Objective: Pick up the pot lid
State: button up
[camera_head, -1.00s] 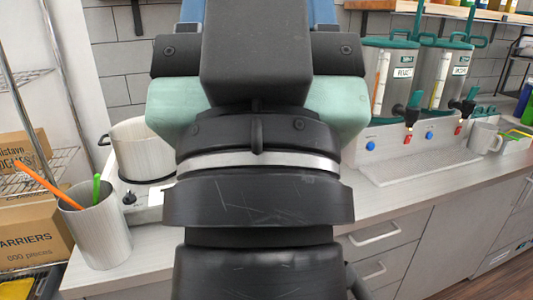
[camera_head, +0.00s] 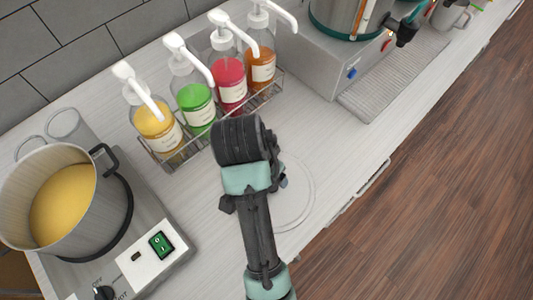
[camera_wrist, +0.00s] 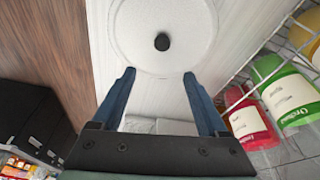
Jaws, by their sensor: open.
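The pot lid (camera_wrist: 187,22) is a pale round disc with a black knob (camera_wrist: 162,42), lying flat on the counter. In the head view its rim (camera_head: 306,200) shows to the right of my arm, which covers the rest of it. My gripper (camera_wrist: 158,75) is open and empty. Its two blue fingers point toward the lid in the wrist view, with the knob ahead and between their lines, apart from them. In the head view my gripper is mostly hidden beneath my arm. The open pot (camera_head: 22,212) holds yellow liquid at the left.
A wire rack (camera_head: 268,92) with several pump bottles stands behind the lid, close to my arm. The pot sits on a cooker (camera_head: 185,238) with a green switch. A dispenser (camera_head: 325,60) stands at the upper right. The counter edge and wooden floor lie to the right.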

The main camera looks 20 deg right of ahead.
aim_at(289, 207)
jog(key=x, duration=0.3)
jog(key=s+x, duration=0.1)
jog(key=x, duration=0.1)
jog(key=shift+d+f+p, duration=0.15)
jog(key=shift+f+p, duration=0.25)
jog(key=shift+w+f, duration=0.25)
jog(key=shift+f, duration=0.35)
jog(key=p+x, duration=0.1)
jog(key=x, duration=0.1)
jog(key=a+x, duration=0.1)
jog(key=x, duration=0.1)
jog(key=shift+w+f+p, duration=0.15)
jog(key=shift+f+p, duration=0.1)
jog(key=shift+p, duration=0.15)
jog(key=shift+w+d+f, duration=0.1)
jog(key=shift+f, duration=0.3)
grip_shut()
